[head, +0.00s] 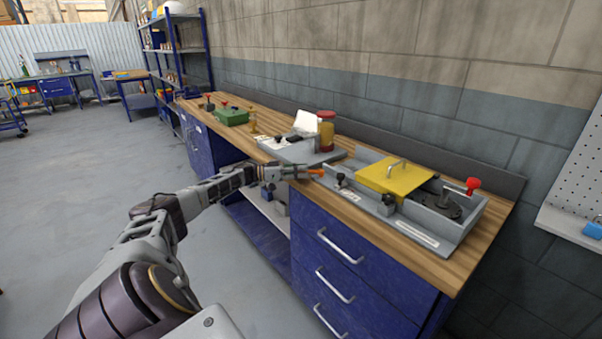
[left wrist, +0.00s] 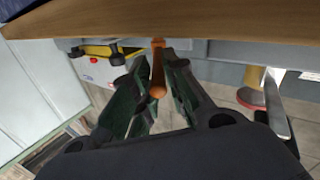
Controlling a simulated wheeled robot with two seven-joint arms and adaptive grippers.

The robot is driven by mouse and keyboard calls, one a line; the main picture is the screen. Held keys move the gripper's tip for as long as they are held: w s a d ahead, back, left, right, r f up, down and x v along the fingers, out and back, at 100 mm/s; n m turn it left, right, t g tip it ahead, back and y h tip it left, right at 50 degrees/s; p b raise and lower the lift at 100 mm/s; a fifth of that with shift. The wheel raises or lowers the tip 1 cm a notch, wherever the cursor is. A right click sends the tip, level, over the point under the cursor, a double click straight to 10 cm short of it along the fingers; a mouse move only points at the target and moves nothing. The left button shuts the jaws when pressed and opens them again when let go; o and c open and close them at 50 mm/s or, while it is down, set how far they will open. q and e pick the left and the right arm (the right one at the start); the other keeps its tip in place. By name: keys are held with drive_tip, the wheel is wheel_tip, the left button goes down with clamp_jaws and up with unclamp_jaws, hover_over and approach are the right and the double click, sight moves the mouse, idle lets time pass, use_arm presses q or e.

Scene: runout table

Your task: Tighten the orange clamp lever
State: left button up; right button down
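The orange clamp lever (head: 316,171) sticks out at the left front end of the grey fixture (head: 420,234) on the wooden bench. In the left wrist view the lever (left wrist: 157,72) is a short rod with a round knob, and it lies between my left fingertips. My left gripper (head: 292,172) reaches it from the left at the bench's front edge. In the wrist view the left gripper (left wrist: 157,62) has its fingers apart on both sides of the lever, the right finger closer to it. Whether either finger touches the lever is unclear. My right gripper is not in view.
The fixture carries a yellow plate (head: 393,180), black knobs and a red-knobbed lever (head: 472,186). Behind my gripper stand a grey plate fixture (head: 285,151) and a red-and-amber cylinder (head: 326,133). Blue drawers (head: 340,262) are below. The floor at left is clear.

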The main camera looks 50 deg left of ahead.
use_arm(q)
drive_tip(key=o, duration=0.4)
drive_tip(key=shift+w+a+r, duration=0.1)
drive_tip(key=shift+a+r, duration=0.1)
drive_tip(key=shift+r, duration=0.05)
drive_tip(key=shift+f, duration=0.15)
drive_tip(key=shift+d, duration=0.1)
drive_tip(key=shift+f, duration=0.1)
drive_tip(key=shift+s, duration=0.2)
drive_tip(key=shift+v, duration=5.9)
drive_tip(key=shift+w, duration=0.1)
